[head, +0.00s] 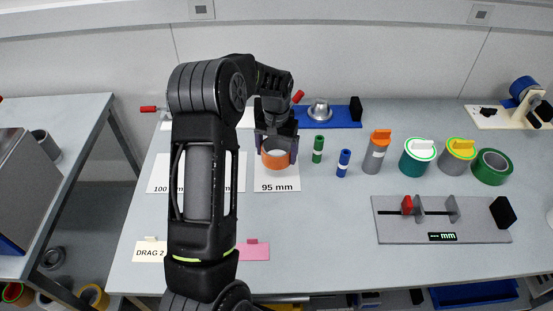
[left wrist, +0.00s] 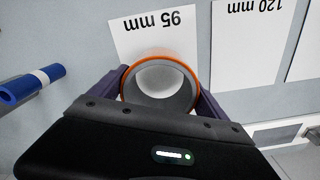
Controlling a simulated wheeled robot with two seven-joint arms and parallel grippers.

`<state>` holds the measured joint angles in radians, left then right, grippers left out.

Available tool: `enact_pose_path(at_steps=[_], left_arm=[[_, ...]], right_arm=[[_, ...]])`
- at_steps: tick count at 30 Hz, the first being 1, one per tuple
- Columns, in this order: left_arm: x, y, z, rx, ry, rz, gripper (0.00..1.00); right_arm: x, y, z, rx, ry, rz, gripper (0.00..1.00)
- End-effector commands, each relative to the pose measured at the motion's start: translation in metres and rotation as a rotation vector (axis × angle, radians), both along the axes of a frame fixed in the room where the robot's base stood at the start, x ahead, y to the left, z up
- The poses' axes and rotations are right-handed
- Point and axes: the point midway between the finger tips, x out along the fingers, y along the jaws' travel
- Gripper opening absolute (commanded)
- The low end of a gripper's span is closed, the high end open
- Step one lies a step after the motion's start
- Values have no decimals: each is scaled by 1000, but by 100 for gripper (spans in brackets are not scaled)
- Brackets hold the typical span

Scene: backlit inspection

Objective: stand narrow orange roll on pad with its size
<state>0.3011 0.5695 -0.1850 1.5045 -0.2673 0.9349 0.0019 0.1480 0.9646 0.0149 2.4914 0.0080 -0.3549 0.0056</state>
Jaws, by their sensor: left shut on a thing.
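The orange roll (head: 275,160) is a short ring, orange outside and grey inside. My left gripper (head: 276,150) is shut on it, one purple finger on each side. The left wrist view shows the roll (left wrist: 160,103) with its opening facing the camera, between the fingers of the left gripper (left wrist: 158,90). The roll is over the white pad marked 95 mm (head: 277,187), which also shows in the left wrist view (left wrist: 128,42). I cannot tell whether the roll touches the pad. My right gripper is not in view.
A pad marked 100 (head: 160,180) lies left, and a 120 mm pad (left wrist: 248,40) neighbours the 95 mm pad. Several larger cylinders stand beyond. A grey gauge board (head: 385,225) lies front right.

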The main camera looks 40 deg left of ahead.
Motion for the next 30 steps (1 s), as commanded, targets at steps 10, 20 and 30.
enact_pose_path(at_steps=[10,20,30], left_arm=[[0,0,-35,0,0,0,30],[0,0,-40,0,0,0,30],[0,0,-39,0,1,0,100]], right_arm=[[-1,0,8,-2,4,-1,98],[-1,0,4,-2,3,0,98],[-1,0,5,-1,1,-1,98]])
